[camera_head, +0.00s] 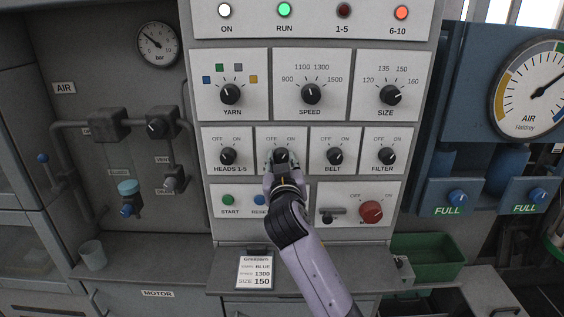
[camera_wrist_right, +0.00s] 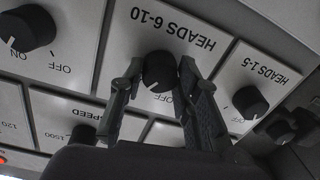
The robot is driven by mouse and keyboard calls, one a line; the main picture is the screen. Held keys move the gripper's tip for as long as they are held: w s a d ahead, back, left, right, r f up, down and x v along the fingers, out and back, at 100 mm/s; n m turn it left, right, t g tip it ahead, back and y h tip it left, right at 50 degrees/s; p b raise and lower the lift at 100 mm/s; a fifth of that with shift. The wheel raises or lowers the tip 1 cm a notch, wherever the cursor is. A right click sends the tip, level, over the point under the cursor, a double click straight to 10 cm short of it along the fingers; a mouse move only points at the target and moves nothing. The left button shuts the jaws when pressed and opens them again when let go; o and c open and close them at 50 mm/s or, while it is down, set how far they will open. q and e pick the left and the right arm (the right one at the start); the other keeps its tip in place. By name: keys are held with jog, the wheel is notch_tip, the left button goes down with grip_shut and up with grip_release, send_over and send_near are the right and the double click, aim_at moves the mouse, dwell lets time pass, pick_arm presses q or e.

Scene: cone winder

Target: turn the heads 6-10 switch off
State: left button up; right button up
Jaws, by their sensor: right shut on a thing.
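The heads 6-10 switch (camera_head: 281,156) is a black knob on a white plate in the second row of the panel, with OFF at its left and ON at its right. My right gripper (camera_head: 280,164) is shut on this knob. In the right wrist view, my right gripper's fingers (camera_wrist_right: 157,88) stand on both sides of the knob (camera_wrist_right: 159,68), under the upside-down HEADS 6-10 label. Its white mark appears roughly midway between the OFF and ON sides. The 6-10 lamp (camera_head: 401,12) is lit orange-red. My left gripper is not in view.
The heads 1-5 knob (camera_head: 228,156) and the belt knob (camera_head: 334,156) sit close on either side. The speed knob (camera_head: 310,94) is above. The start button (camera_head: 228,200) and the red rotary switch (camera_head: 371,211) are below. A card (camera_head: 255,272) stands on the ledge.

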jog(key=n+p, duration=0.3)
jog(key=n, duration=0.3)
jog(key=shift+r+p, duration=0.2)
jog(key=shift+p, duration=0.2)
jog(key=n+p, duration=0.2)
jog(key=n, duration=0.1)
jog(key=shift+n+h+p, duration=0.3)
jog(key=shift+n+p, duration=0.25)
jog(key=shift+n, duration=0.65)
jog(key=shift+f, duration=0.1)
jog(key=o, duration=1.2)
jog(key=shift+c, duration=0.2)
jog(key=shift+s, duration=0.15)
